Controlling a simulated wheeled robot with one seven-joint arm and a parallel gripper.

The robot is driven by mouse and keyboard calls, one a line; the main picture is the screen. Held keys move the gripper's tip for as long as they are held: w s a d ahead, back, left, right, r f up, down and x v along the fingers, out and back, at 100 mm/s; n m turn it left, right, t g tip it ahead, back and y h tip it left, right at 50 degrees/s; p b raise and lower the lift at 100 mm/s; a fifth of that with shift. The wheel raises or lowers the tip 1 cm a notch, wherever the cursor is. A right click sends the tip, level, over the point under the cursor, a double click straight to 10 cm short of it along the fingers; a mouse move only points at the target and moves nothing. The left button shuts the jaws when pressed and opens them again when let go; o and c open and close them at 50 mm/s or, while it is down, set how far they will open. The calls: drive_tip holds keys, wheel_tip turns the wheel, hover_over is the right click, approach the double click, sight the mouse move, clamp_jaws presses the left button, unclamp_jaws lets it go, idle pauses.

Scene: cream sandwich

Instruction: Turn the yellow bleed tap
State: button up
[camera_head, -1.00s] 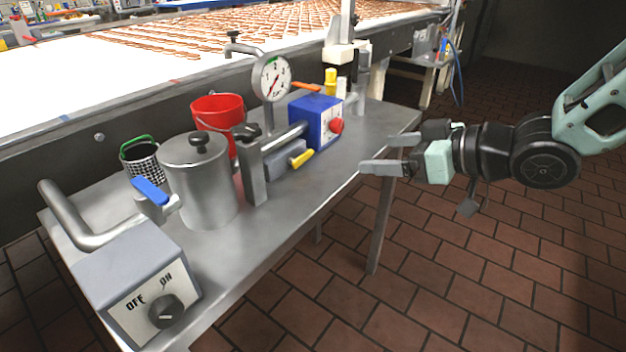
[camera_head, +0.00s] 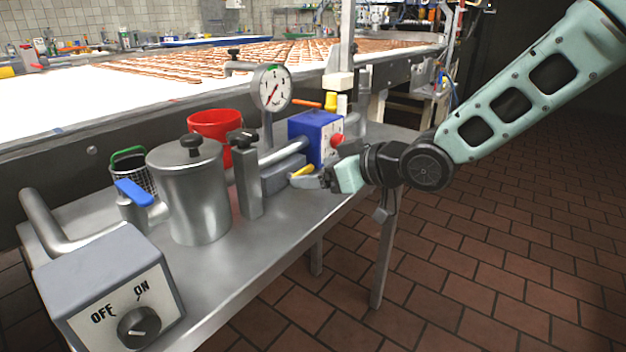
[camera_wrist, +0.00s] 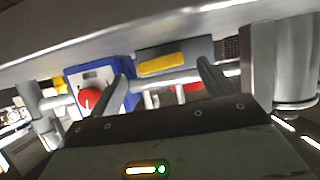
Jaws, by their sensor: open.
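The yellow bleed tap (camera_head: 302,170) is a small yellow lever on a grey block (camera_head: 284,174) at the table's front side, left of the blue box. In the wrist view the yellow tap (camera_wrist: 163,64) lies ahead, between my two fingers in the picture. My gripper (camera_head: 308,181) is open and right at the tap in the head view, with a finger overlapping its lower side. In the wrist view my gripper (camera_wrist: 166,75) shows both fingers apart with nothing held. I cannot tell whether a finger touches the tap.
The blue box (camera_head: 312,136) with a red knob (camera_head: 337,140) stands close beside my gripper. A steel post (camera_head: 247,180), a lidded steel pot (camera_head: 190,195), a red bucket (camera_head: 213,124) and a gauge (camera_head: 275,88) stand on the steel table (camera_head: 262,243). Floor in front is clear.

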drive_tip(key=shift+x, duration=1.1)
drive_tip(key=c, duration=1)
drive_tip(key=shift+r, duration=0.15)
drive_tip(key=shift+p, duration=0.95)
drive_tip(key=shift+m, duration=0.3)
